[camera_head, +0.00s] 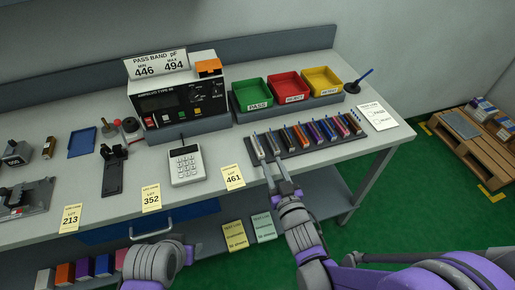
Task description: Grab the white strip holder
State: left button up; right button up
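A white strip holder (257,146) stands at the left end of a dark rack (318,145) near the front of the bench. Several holders in other colours stand in a row to its right. My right gripper (275,165) is at the rack's front left edge, just below and to the right of the white holder in the picture. Its two fingers look spread apart, with nothing clearly between them. I cannot tell whether a finger touches a holder. Part of my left arm (152,262) shows at the bottom left, but its gripper does not show.
Behind the rack stand green (252,94), red (287,88) and yellow (321,81) trays. A calculator-like keypad (186,165) and a yellow card marked 461 (232,177) lie to the left. A white sheet (377,115) lies to the right.

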aim_at(257, 145)
jog(key=shift+a+y, duration=0.4)
jog(key=shift+a, duration=0.1)
jog(key=shift+w+a+r, duration=0.1)
jog(key=shift+w+a, duration=0.15)
jog(key=shift+w, duration=0.05)
jog(key=x, duration=0.4)
jog(key=shift+w+p, duration=0.2)
jog(key=shift+p, duration=0.2)
jog(key=p+x, duration=0.1)
jog(key=x, duration=0.4)
jog(key=shift+w+a+r, duration=0.1)
jog(key=shift+w+r, duration=0.05)
jog(key=shift+w, duration=0.05)
jog(key=shift+s, duration=0.1)
grip_shut()
